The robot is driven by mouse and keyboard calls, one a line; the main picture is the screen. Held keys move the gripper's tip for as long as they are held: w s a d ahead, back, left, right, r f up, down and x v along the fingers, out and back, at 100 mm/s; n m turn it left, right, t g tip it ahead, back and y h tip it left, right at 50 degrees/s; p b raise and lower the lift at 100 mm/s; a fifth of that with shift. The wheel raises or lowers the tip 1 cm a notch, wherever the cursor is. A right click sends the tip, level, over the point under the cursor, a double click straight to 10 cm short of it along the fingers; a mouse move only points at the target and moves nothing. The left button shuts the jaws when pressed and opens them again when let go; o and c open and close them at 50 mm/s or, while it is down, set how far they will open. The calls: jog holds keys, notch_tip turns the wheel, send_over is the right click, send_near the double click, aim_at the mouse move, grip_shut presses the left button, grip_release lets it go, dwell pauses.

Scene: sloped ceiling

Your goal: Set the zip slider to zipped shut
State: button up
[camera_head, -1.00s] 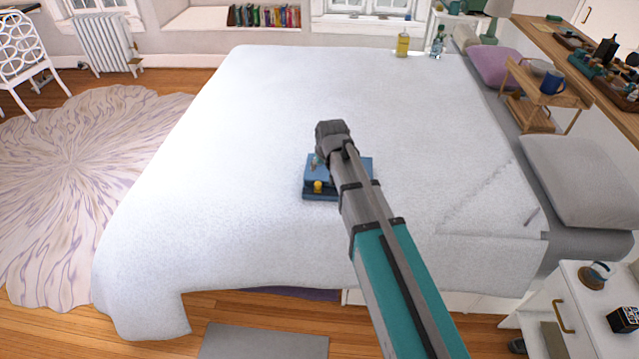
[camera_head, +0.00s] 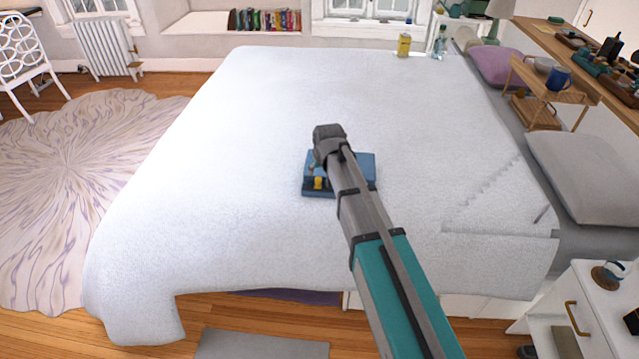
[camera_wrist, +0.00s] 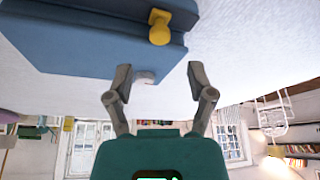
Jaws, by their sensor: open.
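A blue block-like thing (camera_head: 364,163) lies on the bed, partly hidden behind my arm. It has a yellow knob (camera_head: 319,183) at its near left. In the wrist view the blue thing (camera_wrist: 60,42) fills the upper left, with the yellow knob (camera_wrist: 160,27) in a dark groove along its side. A small pale grey piece (camera_wrist: 145,77) shows at its edge, between my fingers. I cannot tell which part is the zip slider. My gripper (camera_wrist: 160,75) is open, its two fingers apart, beside the blue thing. In the head view the fingers are hidden by the arm.
The white bedspread (camera_head: 200,190) around the blue thing is clear. A yellow bottle (camera_head: 404,45) and a clear bottle (camera_head: 440,43) stand at the far edge. A wooden tray stand (camera_head: 545,95) and grey pillow (camera_head: 585,175) are at the right.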

aim_at(318, 179)
jog(key=shift+b+x, duration=2.65)
jog(key=shift+x, duration=0.5)
